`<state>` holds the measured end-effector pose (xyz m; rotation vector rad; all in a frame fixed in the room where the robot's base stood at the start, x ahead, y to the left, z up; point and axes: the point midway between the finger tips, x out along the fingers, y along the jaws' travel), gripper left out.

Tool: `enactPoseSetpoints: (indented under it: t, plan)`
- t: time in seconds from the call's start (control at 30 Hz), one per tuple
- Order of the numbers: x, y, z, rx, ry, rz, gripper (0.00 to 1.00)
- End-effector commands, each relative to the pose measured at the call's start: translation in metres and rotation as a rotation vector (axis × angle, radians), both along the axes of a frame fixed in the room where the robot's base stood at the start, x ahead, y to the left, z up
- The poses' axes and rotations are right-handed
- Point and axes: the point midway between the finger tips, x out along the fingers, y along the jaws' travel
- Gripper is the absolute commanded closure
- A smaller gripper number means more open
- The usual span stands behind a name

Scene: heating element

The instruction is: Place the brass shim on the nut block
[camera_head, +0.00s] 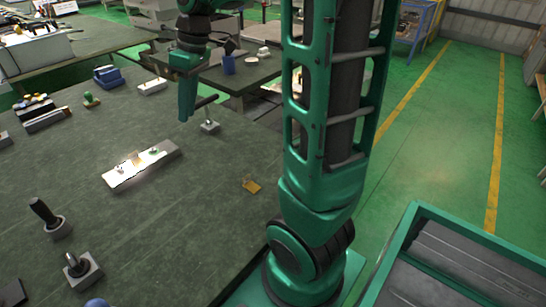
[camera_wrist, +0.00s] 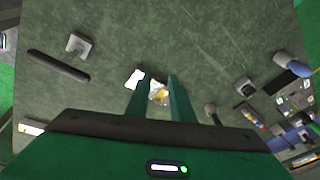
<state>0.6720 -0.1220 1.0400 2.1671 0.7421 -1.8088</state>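My gripper (camera_head: 186,117) is above the far part of the table, away from the shim. In the wrist view, its two fingers (camera_wrist: 158,82) stand apart. A yellowish part (camera_wrist: 159,97) shows between them near a bright patch; I cannot tell whether it is held.
A small block with a peg (camera_head: 210,126) stands near the right edge. Two blocks with dark uprights (camera_head: 55,226) (camera_head: 83,272) stand at the near left. A blue box (camera_head: 107,75) and a white block (camera_head: 152,86) are at the back. The table's middle front is clear.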

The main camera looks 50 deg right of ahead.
Motion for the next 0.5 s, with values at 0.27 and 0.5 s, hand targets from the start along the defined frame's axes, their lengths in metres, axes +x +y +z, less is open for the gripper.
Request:
enactPoseSetpoints:
  t: [0.27, 0.5]
  plan:
    - [-0.138, -0.032, -0.028, -0.063, 0.144, -0.606, 0.79]
    - [-0.230, -0.047, -0.058, -0.127, 0.223, -0.979, 0.79]
